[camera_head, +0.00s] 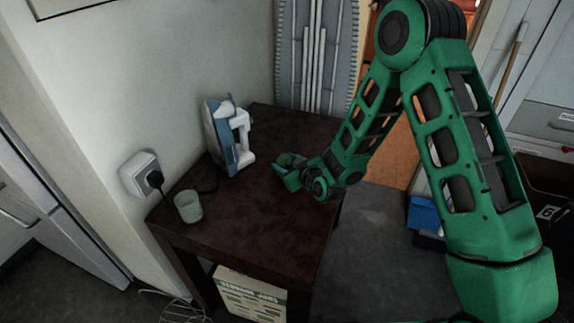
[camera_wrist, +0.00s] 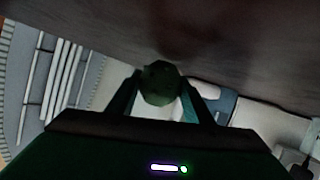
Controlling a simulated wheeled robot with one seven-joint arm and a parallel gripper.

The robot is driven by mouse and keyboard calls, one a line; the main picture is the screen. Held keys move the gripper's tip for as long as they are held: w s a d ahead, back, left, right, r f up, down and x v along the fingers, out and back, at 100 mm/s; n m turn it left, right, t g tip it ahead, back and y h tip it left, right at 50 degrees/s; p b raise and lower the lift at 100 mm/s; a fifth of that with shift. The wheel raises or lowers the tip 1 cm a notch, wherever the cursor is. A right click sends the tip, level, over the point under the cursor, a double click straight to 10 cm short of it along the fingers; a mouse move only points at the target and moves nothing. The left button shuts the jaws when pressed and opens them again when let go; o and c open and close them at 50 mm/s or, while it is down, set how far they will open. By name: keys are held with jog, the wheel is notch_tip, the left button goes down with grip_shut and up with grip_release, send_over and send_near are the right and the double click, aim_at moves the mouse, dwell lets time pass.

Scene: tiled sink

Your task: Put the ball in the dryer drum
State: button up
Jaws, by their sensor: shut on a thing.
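The ball (camera_wrist: 160,84) is dark green and rounded, and it sits between my two fingertips in the wrist view. My gripper (camera_wrist: 160,92) is shut on it. In the head view my gripper (camera_head: 286,168) is over the right part of the dark table, and the ball is hard to tell from the green fingers there. The exact gap between the ball and the tabletop cannot be judged. No dryer drum can be made out in either view.
The dark table (camera_head: 245,215) bears a blue-and-white iron (camera_head: 224,140) and a cup (camera_head: 188,206) left of my gripper. A wall socket (camera_head: 143,176) has a plug in it. An ironing board (camera_head: 317,55) stands behind. A box (camera_head: 248,297) is under the table.

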jog(key=shift+f, duration=0.25)
jog(key=o, duration=1)
jog(key=shift+o, duration=0.2)
jog(key=shift+s, duration=0.1)
jog(key=v, duration=1)
jog(key=shift+s+d+r, duration=0.1)
jog(key=shift+s+d, duration=0.1)
jog(key=shift+d, duration=0.05)
jog(key=shift+s+d+r, duration=0.2)
jog(key=shift+s+r, duration=0.15)
jog(key=shift+s, duration=0.2)
